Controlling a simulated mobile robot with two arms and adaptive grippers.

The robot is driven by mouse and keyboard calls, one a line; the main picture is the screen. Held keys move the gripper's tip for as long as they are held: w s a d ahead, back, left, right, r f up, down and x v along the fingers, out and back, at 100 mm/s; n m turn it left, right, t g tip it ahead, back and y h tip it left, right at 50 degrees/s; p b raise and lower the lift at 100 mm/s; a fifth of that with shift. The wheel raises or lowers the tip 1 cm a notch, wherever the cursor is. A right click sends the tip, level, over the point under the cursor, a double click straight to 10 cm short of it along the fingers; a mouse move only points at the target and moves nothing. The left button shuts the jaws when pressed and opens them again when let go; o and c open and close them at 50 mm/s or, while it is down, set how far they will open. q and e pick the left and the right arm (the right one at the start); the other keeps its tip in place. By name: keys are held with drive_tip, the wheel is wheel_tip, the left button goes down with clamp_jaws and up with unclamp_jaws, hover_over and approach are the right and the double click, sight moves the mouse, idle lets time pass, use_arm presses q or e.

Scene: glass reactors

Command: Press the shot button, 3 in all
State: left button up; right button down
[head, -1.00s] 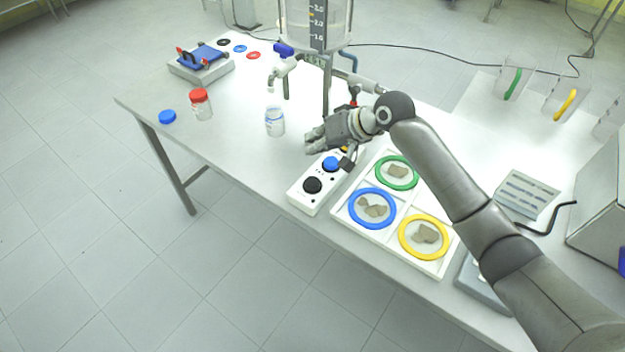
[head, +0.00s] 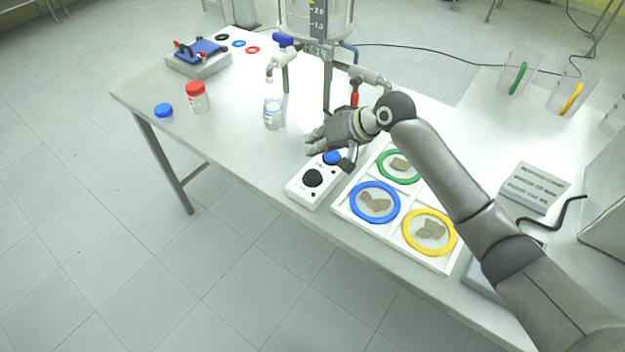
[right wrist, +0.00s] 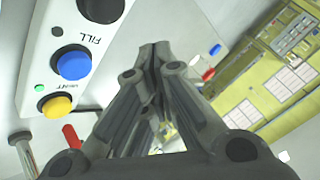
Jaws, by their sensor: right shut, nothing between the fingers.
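The white button box (head: 300,196) lies along the front of the table and carries a black button (head: 312,178) and a blue button (head: 332,157). The right wrist view shows the box too, with the black button (right wrist: 102,8), the blue button (right wrist: 72,64) and a yellow button (right wrist: 57,106). No readable label says "shot". My right gripper (head: 312,143) is shut and empty, above the box's far end, partly hiding it. In the right wrist view its fingertips (right wrist: 155,48) are apart from the buttons.
A clear jar (head: 272,113) stands under the reactor's tap (head: 280,62). A red-capped jar (head: 197,98) and a blue cap (head: 163,110) are to the left. Right of the box is a white tray (head: 347,210) with green, blue and yellow rings.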

sight(315, 171)
wheel_tip(315, 171, down, 3)
drive_tip(key=shift+r+b, duration=0.15)
drive_tip(key=shift+b, duration=0.85)
drive_tip(key=shift+f+b, duration=0.3)
drive_tip(key=shift+f, duration=0.85)
use_arm(q)
wheel_tip(315, 171, down, 4)
drive_tip(key=shift+r, duration=0.25)
use_arm(e)
drive_tip(key=shift+f, duration=0.3)
use_arm(q)
drive_tip(key=shift+r, duration=0.15)
use_arm(e)
drive_tip(key=shift+f, duration=0.6)
drive_tip(key=shift+r, duration=0.1)
use_arm(q)
drive_tip(key=shift+r+p, duration=1)
drive_tip(key=shift+p, duration=0.15)
use_arm(e)
drive_tip(key=shift+r, duration=0.85)
